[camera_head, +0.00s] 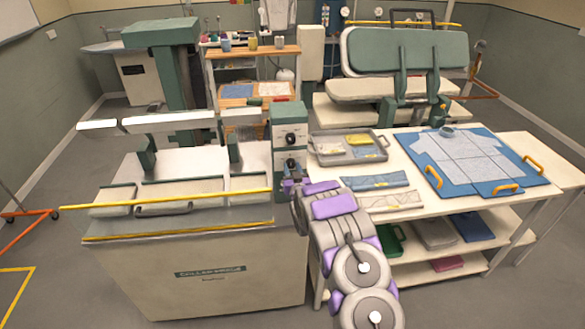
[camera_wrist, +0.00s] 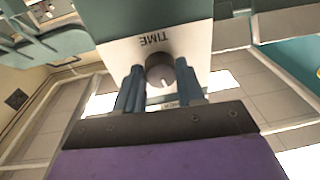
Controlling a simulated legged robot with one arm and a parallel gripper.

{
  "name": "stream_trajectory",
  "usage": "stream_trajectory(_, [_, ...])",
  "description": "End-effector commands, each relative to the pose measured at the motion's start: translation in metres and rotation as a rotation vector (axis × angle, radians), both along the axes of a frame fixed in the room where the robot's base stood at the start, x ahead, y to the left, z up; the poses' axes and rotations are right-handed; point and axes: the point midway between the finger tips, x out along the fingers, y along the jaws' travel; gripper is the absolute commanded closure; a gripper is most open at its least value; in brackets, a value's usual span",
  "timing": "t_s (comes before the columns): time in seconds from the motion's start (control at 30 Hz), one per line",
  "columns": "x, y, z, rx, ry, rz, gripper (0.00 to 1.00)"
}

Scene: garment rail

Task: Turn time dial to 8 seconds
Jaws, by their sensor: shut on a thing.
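The time dial (camera_wrist: 160,70) is a dark round knob with a white mark. It sits on a white panel under the word TIME, which reads upside down in the wrist view. The mark points toward the bottom of that view; I cannot read which number it meets. My gripper (camera_wrist: 160,82) has one blue-grey finger on each side of the dial and is shut on it. In the head view my gripper (camera_head: 291,178) is at the lower part of the green and white control box (camera_head: 290,120), partly covering the lower dial. An upper dial (camera_head: 290,138) is clear of it.
The collar press (camera_head: 200,270) stands left of my arm, with a yellow bar (camera_head: 165,200) along its front. A table (camera_head: 395,215) on the right holds a grey tray (camera_head: 350,157), folded cloths and a blue board (camera_head: 480,185) with a shirt. Floor is open at left.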

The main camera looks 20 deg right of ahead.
Motion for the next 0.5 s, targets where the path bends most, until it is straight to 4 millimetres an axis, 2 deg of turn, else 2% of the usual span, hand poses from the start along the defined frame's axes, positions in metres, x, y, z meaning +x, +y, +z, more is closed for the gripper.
stream_trajectory(0.2, [-0.0004, 0.0005, -0.0010, 0.108, -0.029, 0.000, 0.92])
stream_trajectory(0.5, [-0.0005, 0.0004, -0.0014, 0.168, -0.047, 0.000, 0.92])
